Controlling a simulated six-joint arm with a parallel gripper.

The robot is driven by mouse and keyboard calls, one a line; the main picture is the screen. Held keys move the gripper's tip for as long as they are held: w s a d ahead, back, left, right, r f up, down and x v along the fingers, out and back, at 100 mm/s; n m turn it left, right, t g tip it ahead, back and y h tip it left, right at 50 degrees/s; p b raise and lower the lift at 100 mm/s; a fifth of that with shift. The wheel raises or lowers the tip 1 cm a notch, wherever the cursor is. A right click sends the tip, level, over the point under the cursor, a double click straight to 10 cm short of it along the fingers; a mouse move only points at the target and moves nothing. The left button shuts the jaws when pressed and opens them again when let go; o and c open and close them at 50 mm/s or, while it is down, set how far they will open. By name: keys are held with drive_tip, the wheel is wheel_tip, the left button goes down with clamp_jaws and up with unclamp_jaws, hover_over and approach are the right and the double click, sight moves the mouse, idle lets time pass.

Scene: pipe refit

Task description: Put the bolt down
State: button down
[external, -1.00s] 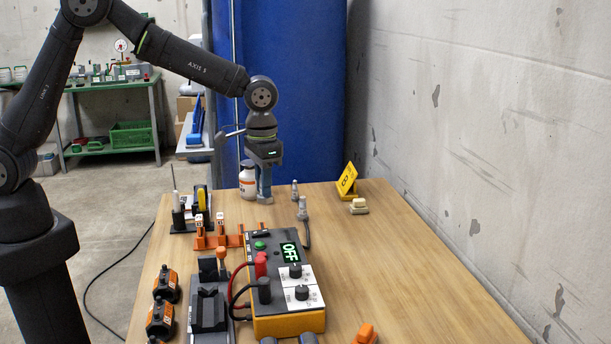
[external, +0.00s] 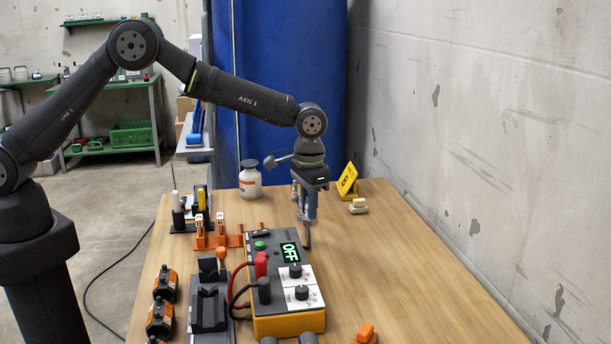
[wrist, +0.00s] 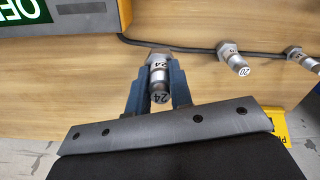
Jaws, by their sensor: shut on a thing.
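My gripper (external: 307,217) is low over the table, just behind the meter. In the wrist view my gripper (wrist: 159,88) is shut on a grey metal bolt (wrist: 160,74) marked 24, with a finger on each side. The bolt's wide hex part lies beyond the fingertips, and its marked end faces the camera. I cannot tell whether the bolt touches the table. A bolt marked 20 (wrist: 234,60) stands to its right in the wrist view, and another bolt (wrist: 301,58) is at the right edge. In the external view the fingers largely hide the held bolt.
The table's right side is mostly clear.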

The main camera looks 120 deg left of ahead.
drive_tip(key=shift+a+f, duration=0.15)
drive_tip(key=shift+a, duration=0.05)
drive_tip(key=shift+f, duration=1.95)
drive_tip(key=shift+f, duration=0.15)
drive_tip(key=c, duration=1.3)
unclamp_jaws()
wheel_tip(320, 180, up, 12)
drive_tip(key=shift+r, duration=0.15)
